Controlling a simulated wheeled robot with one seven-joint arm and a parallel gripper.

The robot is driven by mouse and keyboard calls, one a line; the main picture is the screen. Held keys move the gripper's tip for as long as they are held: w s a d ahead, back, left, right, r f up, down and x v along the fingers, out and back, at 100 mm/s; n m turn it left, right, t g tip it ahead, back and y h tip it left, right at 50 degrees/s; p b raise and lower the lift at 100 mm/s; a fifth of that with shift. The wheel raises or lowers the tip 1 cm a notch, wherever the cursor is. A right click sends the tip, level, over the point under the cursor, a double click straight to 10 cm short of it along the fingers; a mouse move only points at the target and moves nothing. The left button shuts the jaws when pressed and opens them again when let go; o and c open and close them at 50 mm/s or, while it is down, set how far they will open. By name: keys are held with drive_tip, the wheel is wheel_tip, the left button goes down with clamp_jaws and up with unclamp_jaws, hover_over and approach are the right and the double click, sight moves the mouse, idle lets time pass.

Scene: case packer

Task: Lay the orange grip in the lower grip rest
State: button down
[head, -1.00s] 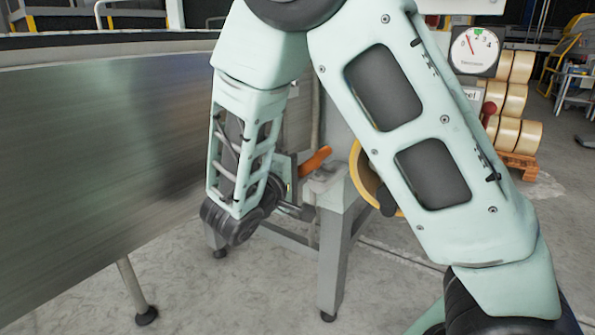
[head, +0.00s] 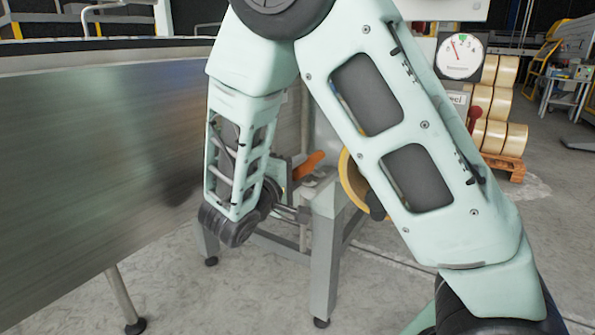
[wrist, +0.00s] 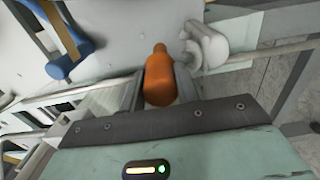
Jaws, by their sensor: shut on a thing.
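The orange grip (wrist: 160,82) is held between the two fingers of my gripper (wrist: 158,90), with its narrow end pointing away from the palm. In the head view the orange grip (head: 309,164) shows beside the grey metal stand (head: 325,200), partly hidden by my arm's end. A pale rounded bracket (wrist: 205,46) is just right of the grip's tip in the wrist view; I cannot tell whether it is a grip rest or whether they touch. The lower grip rest cannot be made out for certain.
A large metal panel (head: 95,150) fills the left side. A yellow ring (head: 352,188) sits right of the stand. A dial gauge (head: 460,56) and tape rolls (head: 497,105) are farther right. Blue-ended parts (wrist: 68,62) and a pale rod (wrist: 265,54) lie near the gripper.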

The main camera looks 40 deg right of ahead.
drive_tip(key=shift+f, duration=0.15)
drive_tip(key=shift+s+a+f+b, duration=0.1)
drive_tip(key=shift+a+f+b, duration=0.05)
drive_tip(key=shift+f+b, duration=0.45)
drive_tip(key=shift+s+a+f+b, duration=0.1)
drive_tip(key=shift+f+b, duration=0.4)
drive_tip(key=shift+f, duration=0.1)
unclamp_jaws()
idle(0.3)
drive_tip(key=v, duration=1)
idle(1.0)
idle(0.4)
